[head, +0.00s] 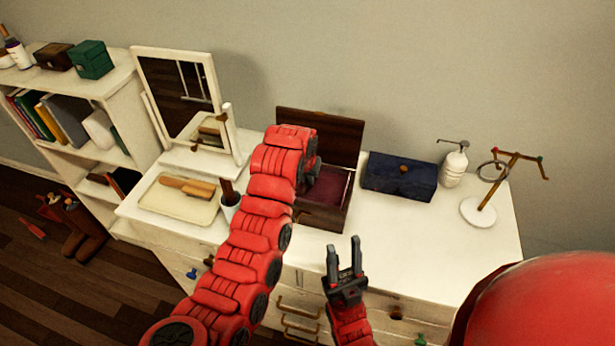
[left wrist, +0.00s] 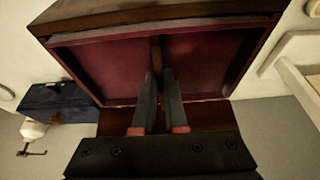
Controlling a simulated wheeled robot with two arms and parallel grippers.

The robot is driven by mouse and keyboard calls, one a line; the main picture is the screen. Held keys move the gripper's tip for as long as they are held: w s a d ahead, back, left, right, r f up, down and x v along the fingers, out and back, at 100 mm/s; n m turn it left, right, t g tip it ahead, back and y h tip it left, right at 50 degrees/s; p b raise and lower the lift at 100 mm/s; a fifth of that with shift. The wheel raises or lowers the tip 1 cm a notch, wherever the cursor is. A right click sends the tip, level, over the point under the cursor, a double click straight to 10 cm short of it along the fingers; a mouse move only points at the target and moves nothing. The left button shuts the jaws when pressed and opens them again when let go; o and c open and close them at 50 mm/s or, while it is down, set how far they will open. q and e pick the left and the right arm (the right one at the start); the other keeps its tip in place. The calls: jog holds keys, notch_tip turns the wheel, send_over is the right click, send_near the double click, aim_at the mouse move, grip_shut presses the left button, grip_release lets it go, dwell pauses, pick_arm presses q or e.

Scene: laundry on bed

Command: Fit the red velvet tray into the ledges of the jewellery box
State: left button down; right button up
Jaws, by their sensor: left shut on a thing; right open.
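The dark wooden jewellery box (head: 322,216) stands on the white dresser with its lid (head: 335,135) raised at the back. The red velvet tray (head: 332,188) is at the box opening, partly hidden by my left arm. In the left wrist view the tray (left wrist: 110,70) shows two red compartments with a wooden divider between them. My left gripper (left wrist: 160,80) is shut on that divider. Whether the tray rests on the ledges or is just above them I cannot tell; the ledges are hidden. My right gripper (head: 345,250) is open and empty, in front of the box.
A dark blue box (head: 400,177) stands close right of the jewellery box, with a white pump bottle (head: 453,167) and a jewellery stand (head: 490,200) beyond. A mirror (head: 185,95), a cup (head: 230,205) and a brush on a cream tray (head: 165,205) are left. The dresser's front right is clear.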

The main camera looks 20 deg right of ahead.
pick_arm(q)
jog(key=shift+f+b, duration=0.6)
jog(key=shift+f, duration=0.7)
jog(key=c, duration=0.9)
grip_release()
jog(key=b+v, duration=0.2)
jog(key=v, duration=0.2)
jog(key=shift+s+r, duration=0.1)
jog(key=shift+r, duration=0.05)
jog(key=p+v, duration=0.3)
jog(key=v, duration=0.5)
jog(key=shift+a, duration=0.1)
jog(key=shift+p+v, duration=0.9)
jog(key=shift+v, duration=1.6)
jog(key=shift+s, duration=0.15)
